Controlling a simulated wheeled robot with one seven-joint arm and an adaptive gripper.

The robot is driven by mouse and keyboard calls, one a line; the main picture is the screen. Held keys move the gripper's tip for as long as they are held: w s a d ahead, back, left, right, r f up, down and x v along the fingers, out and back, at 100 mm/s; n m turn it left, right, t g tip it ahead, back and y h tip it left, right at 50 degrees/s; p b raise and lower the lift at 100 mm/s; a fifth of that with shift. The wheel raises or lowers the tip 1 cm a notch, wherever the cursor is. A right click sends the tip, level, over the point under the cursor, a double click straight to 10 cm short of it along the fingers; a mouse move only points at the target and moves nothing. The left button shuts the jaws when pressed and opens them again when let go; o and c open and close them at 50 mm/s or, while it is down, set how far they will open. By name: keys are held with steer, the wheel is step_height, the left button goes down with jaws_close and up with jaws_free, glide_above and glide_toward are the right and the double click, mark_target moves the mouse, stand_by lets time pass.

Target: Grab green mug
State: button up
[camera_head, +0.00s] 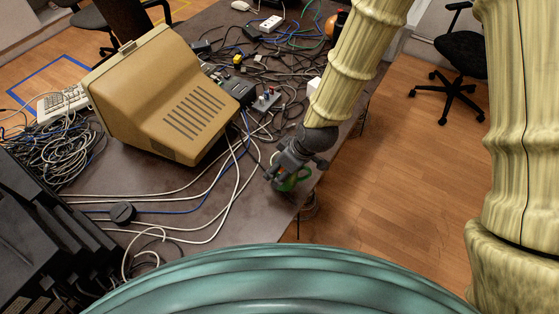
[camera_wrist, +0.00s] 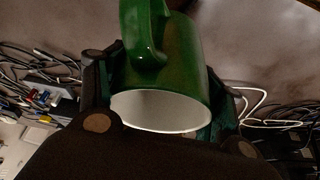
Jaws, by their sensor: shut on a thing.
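The green mug (camera_wrist: 185,60) fills the middle of the wrist view, with its handle toward the upper left and its pale inside showing below. My gripper (camera_wrist: 165,110) is shut on the mug, with a dark finger on each side of its body. In the head view, my gripper (camera_head: 288,175) is at the table's right edge, and the green mug (camera_head: 296,180) shows partly beneath it. The rest of the mug is hidden by the gripper. I cannot tell whether the mug touches the table.
A beige monitor (camera_head: 165,95) stands on the dark table (camera_head: 120,180) left of my gripper. Tangled cables and small devices (camera_head: 265,100) cover the table's far part. Black equipment (camera_head: 45,235) stands at the lower left. An office chair (camera_head: 460,60) stands on the open floor at right.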

mark_target(287, 180)
steer(key=shift+s+d+r+b, duration=0.15)
steer(key=shift+s+d+b, duration=0.1)
steer(key=shift+s, duration=0.8)
steer(key=shift+s+d+r+b, duration=0.1)
steer(key=shift+s+d+b, duration=0.1)
steer(key=shift+s, duration=0.8)
steer(key=shift+s, duration=0.1)
